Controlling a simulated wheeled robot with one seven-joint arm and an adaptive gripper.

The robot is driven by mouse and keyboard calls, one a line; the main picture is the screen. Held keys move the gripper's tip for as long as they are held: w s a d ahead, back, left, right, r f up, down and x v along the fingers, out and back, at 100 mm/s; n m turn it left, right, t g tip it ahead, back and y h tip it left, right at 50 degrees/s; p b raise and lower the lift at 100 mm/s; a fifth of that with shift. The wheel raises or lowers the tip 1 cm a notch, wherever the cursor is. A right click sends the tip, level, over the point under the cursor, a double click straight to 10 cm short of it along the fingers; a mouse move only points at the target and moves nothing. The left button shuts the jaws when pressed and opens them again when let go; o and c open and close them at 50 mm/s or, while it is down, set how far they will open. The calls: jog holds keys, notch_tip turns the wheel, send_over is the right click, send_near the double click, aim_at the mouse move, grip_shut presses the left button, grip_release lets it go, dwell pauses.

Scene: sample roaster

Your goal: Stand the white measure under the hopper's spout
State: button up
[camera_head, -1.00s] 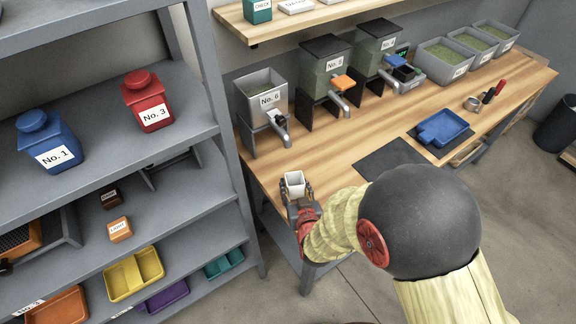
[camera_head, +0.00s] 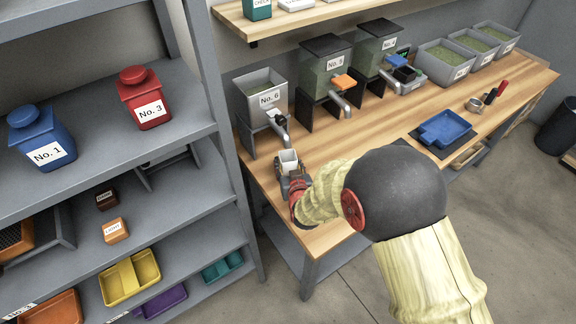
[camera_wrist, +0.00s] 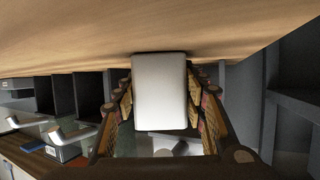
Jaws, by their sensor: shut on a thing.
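The white measure (camera_head: 288,163) is upright, its open top facing up, at the left end of the wooden counter. My gripper (camera_head: 290,176) is shut on it, with a finger on each side; it also shows in the wrist view (camera_wrist: 161,90). The grey No. 6 hopper (camera_head: 266,99) stands just behind. Its spout (camera_head: 284,137) slopes down toward the front and ends close to the back of the measure. I cannot tell whether the spout's mouth is over the measure, or whether the measure touches the counter.
The No. 5 hopper (camera_head: 326,69) with an orange lever and another clear hopper (camera_head: 380,48) stand to the right. A blue tray (camera_head: 445,129) lies on a dark mat. The shelf (camera_head: 190,90) is close on the left. The counter (camera_head: 370,125) between has free room.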

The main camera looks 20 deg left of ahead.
jog(key=shift+f, duration=0.15)
jog(key=o, duration=1.2)
jog(key=shift+c, duration=0.2)
jog(key=shift+r, duration=0.3)
jog(key=p+v, duration=0.2)
jog(key=v, duration=1)
jog(key=shift+d+f+p, duration=0.1)
jog(key=shift+f+p, duration=0.05)
jog(key=shift+p, duration=0.15)
